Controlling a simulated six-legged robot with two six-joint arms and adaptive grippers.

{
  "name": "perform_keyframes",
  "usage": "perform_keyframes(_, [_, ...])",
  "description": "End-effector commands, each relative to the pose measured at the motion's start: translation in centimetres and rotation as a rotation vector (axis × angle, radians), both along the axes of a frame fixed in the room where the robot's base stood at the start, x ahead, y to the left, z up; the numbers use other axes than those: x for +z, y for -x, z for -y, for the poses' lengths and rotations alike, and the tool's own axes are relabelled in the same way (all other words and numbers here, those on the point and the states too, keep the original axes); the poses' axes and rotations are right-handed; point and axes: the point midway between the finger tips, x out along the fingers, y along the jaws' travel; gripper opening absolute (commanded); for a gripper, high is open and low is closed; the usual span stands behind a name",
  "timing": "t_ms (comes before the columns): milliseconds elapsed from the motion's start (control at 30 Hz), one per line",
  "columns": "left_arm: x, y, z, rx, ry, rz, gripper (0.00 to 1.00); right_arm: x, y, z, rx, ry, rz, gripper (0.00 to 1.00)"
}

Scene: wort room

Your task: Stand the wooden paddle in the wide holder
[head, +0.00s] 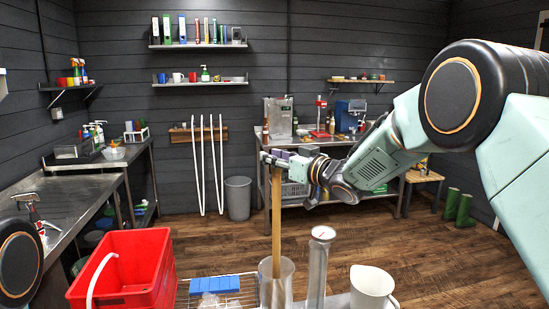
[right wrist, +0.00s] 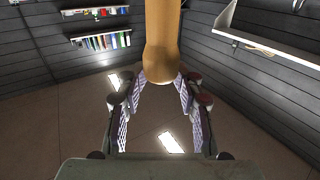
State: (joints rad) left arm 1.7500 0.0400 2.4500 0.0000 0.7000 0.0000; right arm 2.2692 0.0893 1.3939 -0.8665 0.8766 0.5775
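The wooden paddle (head: 277,215) is upright, with its lower end inside the wide clear holder (head: 289,285) at the front middle of the head view. The holder's wall blurs that end, so I cannot tell whether it touches the bottom. My right gripper (head: 274,158) is at the paddle's top end. In the right wrist view the rounded handle end (right wrist: 160,62) is between my right fingertips (right wrist: 160,78), which close in on both its sides. My left gripper is not in view; only part of my left arm shows at the lower left.
A red crate (head: 145,270) stands left of the holder, with a blue-topped rack (head: 215,284) between. A tall narrow cylinder (head: 318,265) and a white jug (head: 372,287) stand close on the right. Open floor lies behind.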

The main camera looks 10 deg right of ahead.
Motion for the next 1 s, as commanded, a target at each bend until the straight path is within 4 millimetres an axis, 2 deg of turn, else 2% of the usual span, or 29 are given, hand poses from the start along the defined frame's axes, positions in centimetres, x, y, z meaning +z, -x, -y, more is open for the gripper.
perform_keyframes(100, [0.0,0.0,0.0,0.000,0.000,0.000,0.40,-0.1,0.0,0.0,0.000,0.001,-0.001,0.46])
perform_keyframes(400, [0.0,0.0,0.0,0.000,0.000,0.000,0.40,-0.3,0.1,0.0,0.000,0.001,-0.005,0.46])
perform_keyframes(533, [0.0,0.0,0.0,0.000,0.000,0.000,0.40,-0.2,0.8,0.5,-0.001,0.000,-0.004,0.46])
perform_keyframes(667, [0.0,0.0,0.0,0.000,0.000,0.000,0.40,-0.1,2.3,1.5,-0.001,-0.002,-0.005,0.46])
perform_keyframes(1000, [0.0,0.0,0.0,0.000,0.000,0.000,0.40,0.0,7.7,4.9,-0.002,-0.005,-0.002,0.46])
